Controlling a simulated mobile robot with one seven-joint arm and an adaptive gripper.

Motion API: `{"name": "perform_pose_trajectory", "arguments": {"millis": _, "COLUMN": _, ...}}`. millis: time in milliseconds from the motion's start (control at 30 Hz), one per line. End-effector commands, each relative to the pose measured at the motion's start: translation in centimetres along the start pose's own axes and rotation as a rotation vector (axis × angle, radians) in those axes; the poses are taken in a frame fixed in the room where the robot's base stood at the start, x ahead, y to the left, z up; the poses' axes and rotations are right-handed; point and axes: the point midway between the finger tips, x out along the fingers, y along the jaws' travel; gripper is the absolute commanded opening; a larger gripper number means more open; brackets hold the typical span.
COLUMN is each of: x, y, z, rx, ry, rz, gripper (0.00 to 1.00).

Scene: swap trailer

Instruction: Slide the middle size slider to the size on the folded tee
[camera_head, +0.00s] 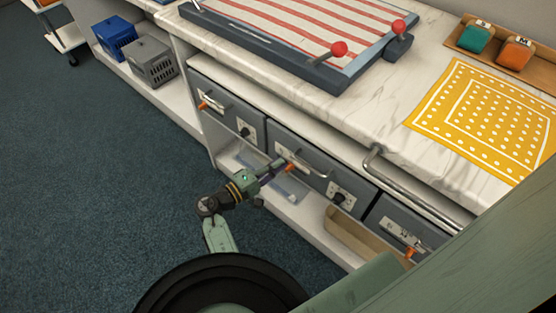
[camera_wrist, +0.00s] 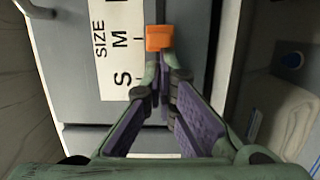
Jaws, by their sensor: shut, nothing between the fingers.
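The middle drawer front (camera_head: 318,172) carries a white size plate (camera_wrist: 113,58) reading SIZE, S, M and a cut-off letter. The orange slider (camera_wrist: 158,38) sits beside the plate, about level with M. It also shows on the middle drawer in the head view (camera_head: 289,168). My gripper (camera_wrist: 160,88) is shut and empty, its fingertips just short of the slider; I cannot tell if they touch it. A pale folded cloth (camera_wrist: 291,118) with blue marks, possibly the folded tee, lies at the right in the wrist view. No size is readable on it.
A metal rail (camera_head: 400,188) runs along the counter. The left drawer (camera_head: 225,107) and right drawer (camera_head: 405,232) also have orange sliders. A tan bin (camera_head: 350,236) stands below. On the counter are a striped press (camera_head: 305,35), a yellow cloth (camera_head: 490,115) and a tray with teal and orange items (camera_head: 515,52).

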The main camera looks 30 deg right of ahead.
Motion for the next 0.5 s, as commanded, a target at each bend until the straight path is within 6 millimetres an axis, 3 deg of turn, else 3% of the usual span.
{"name": "perform_pose_trajectory", "arguments": {"millis": 500, "x": 0.4, "y": 0.1, "z": 1.8, "rx": 0.0, "ry": -0.001, "rz": 0.0, "gripper": 0.0}}
